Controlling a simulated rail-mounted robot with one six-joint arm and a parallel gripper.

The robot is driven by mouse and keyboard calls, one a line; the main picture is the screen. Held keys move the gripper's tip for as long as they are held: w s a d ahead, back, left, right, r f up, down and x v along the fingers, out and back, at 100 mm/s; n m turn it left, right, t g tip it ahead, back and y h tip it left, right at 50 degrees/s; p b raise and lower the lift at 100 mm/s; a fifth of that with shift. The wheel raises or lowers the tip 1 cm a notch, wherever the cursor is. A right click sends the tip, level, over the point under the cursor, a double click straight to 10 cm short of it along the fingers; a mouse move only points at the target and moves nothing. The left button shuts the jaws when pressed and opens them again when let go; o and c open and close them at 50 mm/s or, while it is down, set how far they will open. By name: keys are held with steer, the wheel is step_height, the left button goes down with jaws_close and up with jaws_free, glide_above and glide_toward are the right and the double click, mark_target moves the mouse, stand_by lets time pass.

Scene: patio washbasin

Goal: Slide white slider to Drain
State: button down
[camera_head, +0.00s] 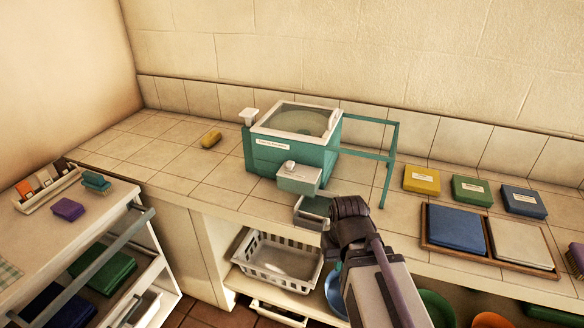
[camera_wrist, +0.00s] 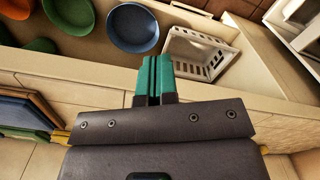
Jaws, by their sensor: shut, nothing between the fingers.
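The teal washbasin unit (camera_head: 262,158) stands on the tiled counter, with a white-rimmed, clear-topped lid. A pale box (camera_head: 299,178) juts from its front and carries a small white knob (camera_head: 290,166). A white tab (camera_head: 249,116) sits at the unit's left back corner. I cannot tell which of these is the slider, and no Drain label is readable. My gripper (camera_wrist: 155,78) is shut and empty, its teal fingers together in the wrist view. In the head view it is right of and in front of the pale box, apart from the knob, with its fingertips hidden.
A grey open tray (camera_head: 312,211) is below the pale box, close to my gripper. A teal frame (camera_head: 388,165) extends from the unit's right. A white basket (camera_head: 278,262) is on the shelf below. Coloured boxes and a mat tray (camera_head: 485,253) are right.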

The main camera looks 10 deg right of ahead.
mark_target(290, 166)
stand_by(0.3)
steer(key=w+a+r+m+t+h+p, duration=0.1)
steer(key=w+a+r+h+p, duration=0.1)
steer(key=w+a+r+p, duration=0.55)
steer(key=w+a+r+m+h+p, duration=0.1)
steer(key=w+a+r+h+p, duration=0.15)
steer(key=w+a, duration=0.9)
steer(key=w+a+r+m+t+h+p, duration=0.15)
steer(key=w+a+r+p, duration=0.35)
steer(key=w, duration=1)
steer(key=d+f+m+b, duration=0.1)
steer(key=d+f+b, duration=0.1)
steer(key=d+b, duration=0.1)
steer(key=d+f+m+b, duration=0.1)
steer(key=d+f+b, duration=0.1)
steer(key=d, duration=0.3)
steer(key=d+f+m+g+h+b, duration=0.1)
steer(key=d+f+b, duration=0.1)
steer(key=d+b, duration=0.2)
steer(key=shift+w+f+b, duration=0.1)
steer(key=shift+f+b, duration=0.25)
steer(key=shift+b, duration=0.2)
